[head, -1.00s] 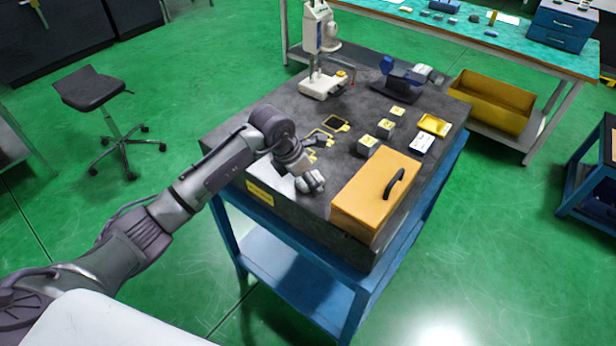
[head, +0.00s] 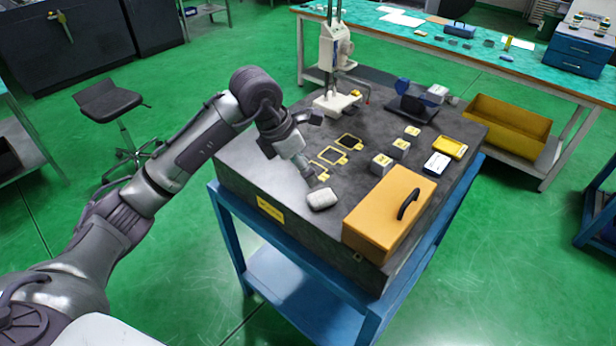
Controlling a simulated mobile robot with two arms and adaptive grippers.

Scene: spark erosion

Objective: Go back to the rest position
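My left arm comes in from the left, and my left gripper (head: 300,166) hangs over the dark stone plate (head: 262,170) of the blue table. Its tip points down toward the plate, near yellow outlined marks. From this angle I cannot tell whether its fingers are open or shut. A small whitish rounded block (head: 322,199) lies on the plate just in front of the gripper, apart from it. My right gripper is not in view.
An orange box with a black handle (head: 388,212) stands on the plate's front right. Small yellow-topped blocks (head: 381,164), a yellow tray (head: 450,147) and a white measuring stand (head: 336,100) stand farther back. A stool (head: 112,102) is at left.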

